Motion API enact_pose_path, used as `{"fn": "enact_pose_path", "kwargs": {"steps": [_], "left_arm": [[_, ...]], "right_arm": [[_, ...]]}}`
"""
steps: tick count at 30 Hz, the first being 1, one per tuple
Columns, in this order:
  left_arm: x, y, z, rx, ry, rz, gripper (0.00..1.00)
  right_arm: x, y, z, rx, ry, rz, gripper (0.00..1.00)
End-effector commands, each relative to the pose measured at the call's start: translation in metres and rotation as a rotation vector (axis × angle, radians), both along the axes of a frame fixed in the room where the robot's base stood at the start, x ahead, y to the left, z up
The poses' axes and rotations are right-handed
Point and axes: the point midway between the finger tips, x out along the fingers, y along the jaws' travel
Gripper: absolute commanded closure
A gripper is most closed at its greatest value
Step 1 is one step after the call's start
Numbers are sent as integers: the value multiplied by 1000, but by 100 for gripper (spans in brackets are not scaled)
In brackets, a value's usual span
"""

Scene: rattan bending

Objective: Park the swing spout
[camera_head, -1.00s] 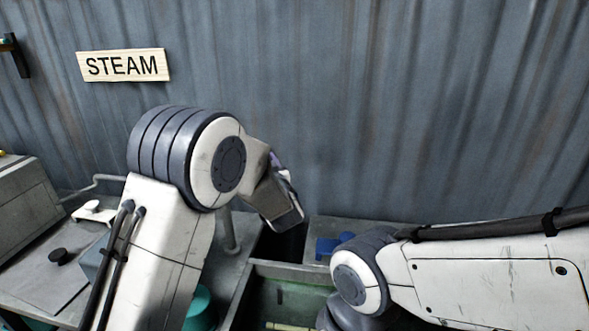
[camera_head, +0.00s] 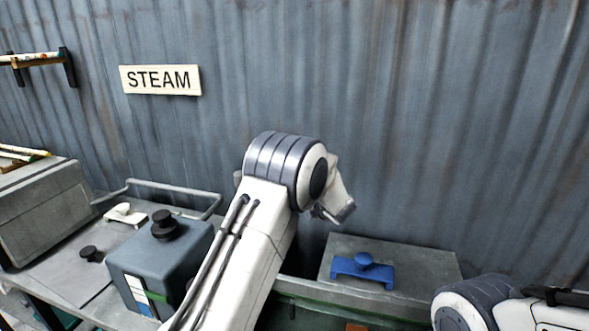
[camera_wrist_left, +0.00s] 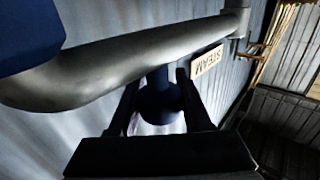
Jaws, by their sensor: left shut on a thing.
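In the left wrist view, a thick grey metal pipe, apparently the swing spout (camera_wrist_left: 110,65), crosses from a joint at the upper right to a bend at the left. A dark blue knob (camera_wrist_left: 158,103) hangs under it. My left gripper (camera_wrist_left: 160,85) has its two dark fingers on either side of this knob and is shut on it. In the head view, my left arm reaches up from the bottom, with its wrist in front of the corrugated wall. The arm hides the spout there. My right gripper is out of view; only part of that arm shows at lower right.
A blue-grey box (camera_head: 160,265) with a black knob stands on the bench left of my left arm. A thin bent rail (camera_head: 170,188) runs behind it. A grey lid (camera_head: 425,262) with a blue handle (camera_head: 362,268) lies right of the arm. A STEAM sign (camera_head: 160,80) is on the wall.

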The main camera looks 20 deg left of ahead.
Motion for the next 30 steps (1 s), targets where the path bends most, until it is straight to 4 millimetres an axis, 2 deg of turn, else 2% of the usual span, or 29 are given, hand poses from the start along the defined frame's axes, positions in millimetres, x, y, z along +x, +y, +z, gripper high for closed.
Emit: {"fn": "enact_pose_path", "kwargs": {"steps": [4,5,6,7,16,19,23,30], "left_arm": [[2,-1,2,0,-5,-7,100],[2,-1,2,0,-5,-7,47],[2,-1,2,0,-6,-8,32],[2,-1,2,0,-6,-7,21],[1,-1,1,0,-5,-4,21],[-2,-6,1,0,-5,-6,21],[-13,-22,-1,0,-5,-9,21],[-44,-59,-1,-1,-6,-10,21]], "right_arm": [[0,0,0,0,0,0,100],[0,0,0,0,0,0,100],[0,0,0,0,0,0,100],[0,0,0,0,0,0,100],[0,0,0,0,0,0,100],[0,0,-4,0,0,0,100],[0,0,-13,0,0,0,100],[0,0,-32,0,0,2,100]]}}
